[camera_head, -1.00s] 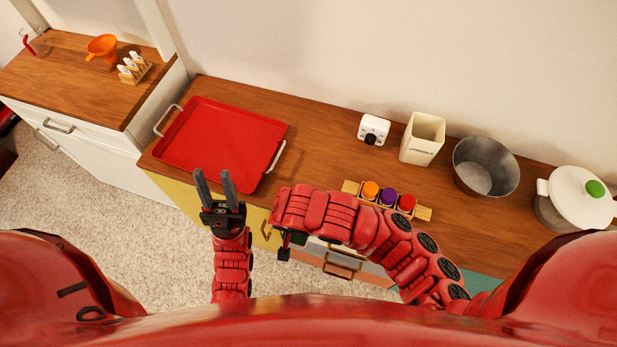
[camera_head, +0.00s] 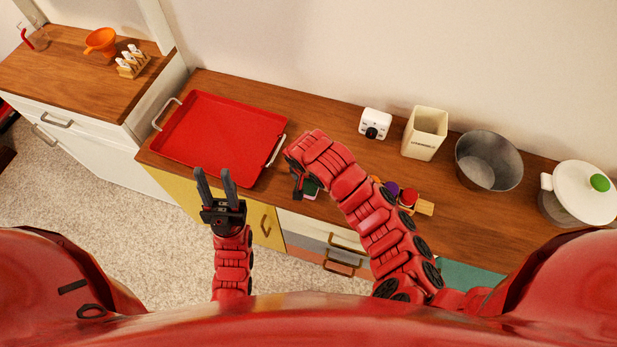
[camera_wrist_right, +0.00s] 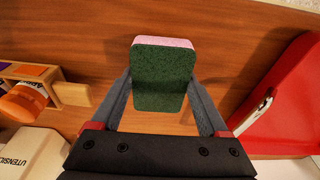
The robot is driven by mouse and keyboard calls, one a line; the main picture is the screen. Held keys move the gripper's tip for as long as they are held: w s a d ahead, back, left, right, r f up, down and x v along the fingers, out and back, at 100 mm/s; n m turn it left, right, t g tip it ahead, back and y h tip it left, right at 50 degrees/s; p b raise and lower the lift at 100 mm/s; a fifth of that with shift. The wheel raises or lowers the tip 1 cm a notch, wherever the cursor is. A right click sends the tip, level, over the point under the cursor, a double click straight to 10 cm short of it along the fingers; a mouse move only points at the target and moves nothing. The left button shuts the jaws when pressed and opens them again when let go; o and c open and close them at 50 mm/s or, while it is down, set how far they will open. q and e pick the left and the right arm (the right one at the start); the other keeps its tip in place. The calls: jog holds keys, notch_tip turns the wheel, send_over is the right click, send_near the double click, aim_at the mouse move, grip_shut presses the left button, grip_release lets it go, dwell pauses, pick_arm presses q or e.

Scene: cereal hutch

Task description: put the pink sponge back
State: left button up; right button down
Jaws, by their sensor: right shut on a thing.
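The pink sponge (camera_wrist_right: 163,75) has a pink body and a dark green scouring side, which faces the right wrist camera. My right gripper (camera_wrist_right: 165,95) is shut on it, with one finger at each side. The sponge is held over the wooden counter, between the red tray and the spice rack; its height above the wood is hard to tell. In the head view only a small green and pink part of the sponge (camera_head: 311,188) shows beside my right gripper (camera_head: 300,187). My left gripper (camera_head: 214,184) is open and empty, in front of the counter by the tray.
The red tray (camera_head: 222,137) lies on the left of the counter. The spice rack (camera_head: 425,207) is partly behind my right arm. A white timer (camera_head: 375,123), a cream utensil holder (camera_head: 425,133), a metal bowl (camera_head: 488,160) and a lidded pot (camera_head: 580,192) stand further right. Bare wood (camera_head: 325,113) lies behind my right gripper.

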jog(key=shift+f, duration=0.2)
jog(key=shift+f, duration=0.2)
grip_release()
jog(key=shift+r, duration=0.15)
